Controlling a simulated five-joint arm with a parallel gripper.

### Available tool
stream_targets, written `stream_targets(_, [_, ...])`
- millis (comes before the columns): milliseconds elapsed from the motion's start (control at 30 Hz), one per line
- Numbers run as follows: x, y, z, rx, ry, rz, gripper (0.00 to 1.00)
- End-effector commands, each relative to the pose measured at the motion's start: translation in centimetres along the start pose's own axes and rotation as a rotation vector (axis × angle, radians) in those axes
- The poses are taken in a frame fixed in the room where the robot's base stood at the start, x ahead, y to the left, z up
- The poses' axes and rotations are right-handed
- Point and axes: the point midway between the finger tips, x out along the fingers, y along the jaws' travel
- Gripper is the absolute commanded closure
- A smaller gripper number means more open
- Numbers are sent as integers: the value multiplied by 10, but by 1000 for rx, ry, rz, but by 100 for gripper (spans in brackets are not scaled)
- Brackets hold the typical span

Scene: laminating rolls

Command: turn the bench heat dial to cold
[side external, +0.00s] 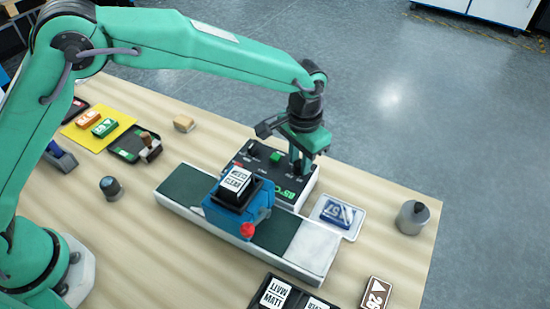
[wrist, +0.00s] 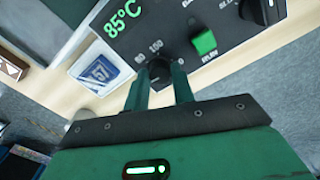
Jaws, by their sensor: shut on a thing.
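The heat dial (wrist: 159,68) is a dark round knob on the black control box (side external: 262,158). My gripper (wrist: 160,76) has its two green fingers on either side of the dial, shut on it. In the side view my gripper (side external: 302,160) points down at the box's right end and hides the dial. Small white scale marks surround the dial in the wrist view; which one it points to is unclear. The box's green display (wrist: 122,18) reads 85°C.
A green button (wrist: 204,41) and another black knob (wrist: 262,10) share the panel. The blue laminating carriage (side external: 262,207) stands on its track (side external: 310,245) in front of the box. A clear tray with a blue block (side external: 338,212) and a grey weight (side external: 412,217) lie to the right.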

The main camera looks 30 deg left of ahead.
Motion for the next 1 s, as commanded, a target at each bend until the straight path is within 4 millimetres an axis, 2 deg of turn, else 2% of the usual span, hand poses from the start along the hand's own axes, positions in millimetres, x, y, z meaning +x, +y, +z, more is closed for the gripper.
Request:
stream_targets(533, [-2, 0, 0, -41, 1, 0, 98])
stream_targets(567, [-2, 0, 0, -41, 1, 0, 73])
stream_targets(667, [-2, 0, 0, -40, 1, 0, 54])
stream_targets(1000, [-2, 0, 0, -39, 0, 0, 54])
